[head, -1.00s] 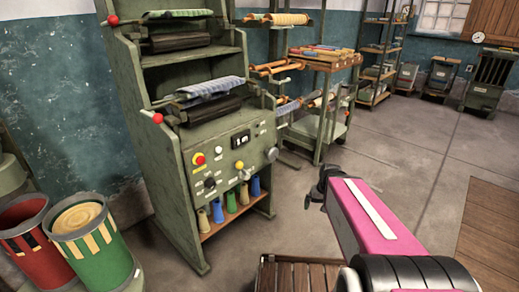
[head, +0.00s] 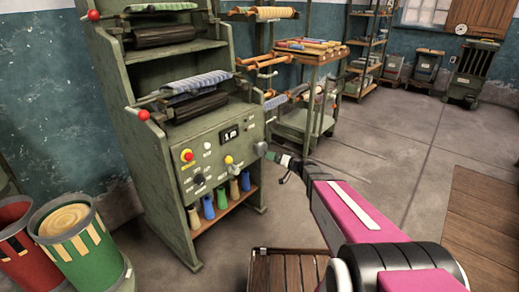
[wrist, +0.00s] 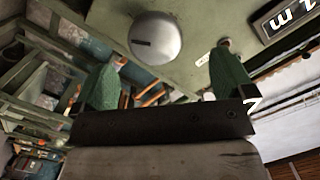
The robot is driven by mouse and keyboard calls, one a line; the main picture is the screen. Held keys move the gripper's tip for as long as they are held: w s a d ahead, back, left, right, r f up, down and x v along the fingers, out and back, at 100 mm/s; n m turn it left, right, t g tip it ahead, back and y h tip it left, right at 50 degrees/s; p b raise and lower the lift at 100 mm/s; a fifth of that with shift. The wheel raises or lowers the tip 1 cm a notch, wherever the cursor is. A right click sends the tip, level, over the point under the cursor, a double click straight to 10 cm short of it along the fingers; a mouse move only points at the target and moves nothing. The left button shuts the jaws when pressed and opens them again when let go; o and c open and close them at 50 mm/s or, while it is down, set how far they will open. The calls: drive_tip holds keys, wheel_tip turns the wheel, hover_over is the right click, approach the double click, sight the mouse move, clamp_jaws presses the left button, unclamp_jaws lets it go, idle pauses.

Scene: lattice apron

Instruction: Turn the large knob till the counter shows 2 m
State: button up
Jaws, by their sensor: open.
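The large knob (head: 260,148) is a round grey knob on the right side of the green machine's sloped panel. In the wrist view the large knob (wrist: 155,38) has a dark mark on its face and sits just beyond my fingertips. The counter (head: 230,134) is a small black display with white characters; it reads about 1 m in the head view, though small. The counter (wrist: 285,18) is tilted and cut off in the wrist view. My gripper (head: 283,165) is open, its green fingers (wrist: 166,66) spread on either side of the knob's direction, apparently not gripping it.
The panel also holds a red button (head: 187,156), a yellow knob (head: 228,160) and a small black knob (head: 198,179). Coloured cones stand on the shelf below. A wooden slatted crate (head: 285,275) is at the front.

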sight(263, 149)
drive_tip(key=shift+m+t, duration=0.3)
drive_tip(key=shift+t, duration=0.4)
drive_tip(key=x, duration=0.4)
drive_tip(key=w+x, duration=0.1)
drive_tip(key=x, duration=0.2)
drive_tip(key=d+x, duration=0.1)
drive_tip(key=x, duration=0.3)
drive_tip(key=shift+w+a+r, duration=0.2)
drive_tip(key=shift+w, duration=0.25)
drive_tip(key=c, duration=0.7)
